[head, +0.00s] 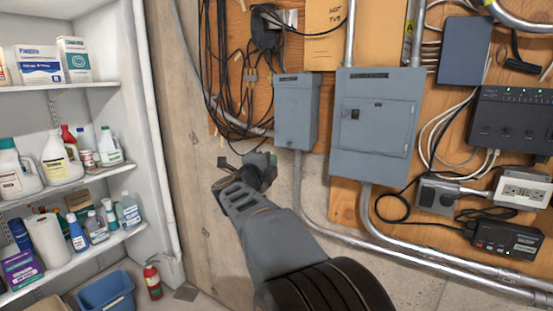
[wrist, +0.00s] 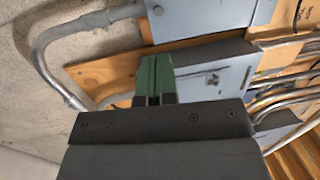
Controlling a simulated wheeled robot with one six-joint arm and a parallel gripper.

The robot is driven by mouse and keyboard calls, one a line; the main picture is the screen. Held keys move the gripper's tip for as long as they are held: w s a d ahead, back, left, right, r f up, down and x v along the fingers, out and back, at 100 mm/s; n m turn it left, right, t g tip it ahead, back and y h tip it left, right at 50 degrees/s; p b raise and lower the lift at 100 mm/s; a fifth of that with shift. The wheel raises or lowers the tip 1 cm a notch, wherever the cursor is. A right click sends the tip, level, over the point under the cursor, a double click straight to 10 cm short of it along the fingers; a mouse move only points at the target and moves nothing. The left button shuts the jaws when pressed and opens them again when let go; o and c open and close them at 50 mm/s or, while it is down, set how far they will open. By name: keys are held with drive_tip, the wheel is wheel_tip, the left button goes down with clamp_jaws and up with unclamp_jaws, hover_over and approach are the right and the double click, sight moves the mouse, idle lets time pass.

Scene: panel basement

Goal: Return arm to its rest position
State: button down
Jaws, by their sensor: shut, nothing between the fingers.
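My arm reaches up from the bottom of the head view, with its grey link in front of the bare concrete wall. My gripper (head: 258,163) is at its far end, just below and left of the smaller grey electrical box (head: 296,108). In the wrist view my gripper (wrist: 154,72) shows green fingers pressed together, with nothing between them. Grey boxes and conduit lie beyond the fingertips; I cannot tell the exact gap to them.
A larger grey breaker panel (head: 377,124) hangs on plywood at right, with conduits, cables and a black network box (head: 514,122). Black cables (head: 228,80) hang above the gripper. White shelves (head: 65,196) with bottles stand at left. A blue bin (head: 106,292) and fire extinguisher (head: 153,280) are below.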

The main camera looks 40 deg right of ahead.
drive_tip(key=shift+v, duration=1.2)
drive_tip(key=w+a+f+n+t+y, duration=0.3)
drive_tip(key=a+f+n+y, duration=0.35)
drive_tip(key=n, duration=0.25)
drive_tip(key=w+a+f+n+t+y, duration=0.3)
drive_tip(key=w+a+f+n+y, duration=0.15)
drive_tip(key=a+n+y, duration=0.35)
drive_tip(key=s+a+f+n+g+y, duration=0.4)
drive_tip(key=s+a+f+n, duration=0.3)
drive_tip(key=f+n, duration=0.1)
drive_tip(key=s+a+f+n+g+p, duration=0.1)
drive_tip(key=s+a+f+n+g, duration=0.1)
drive_tip(key=s, duration=0.5)
drive_tip(key=s+a+f+n+g+p, duration=0.1)
drive_tip(key=s+n+g, duration=0.3)
drive_tip(key=s, duration=0.4)
drive_tip(key=shift+s+a+f+n+h+p, duration=0.35)
drive_tip(key=shift+a+f+h, duration=0.15)
drive_tip(key=shift+f, duration=0.3)
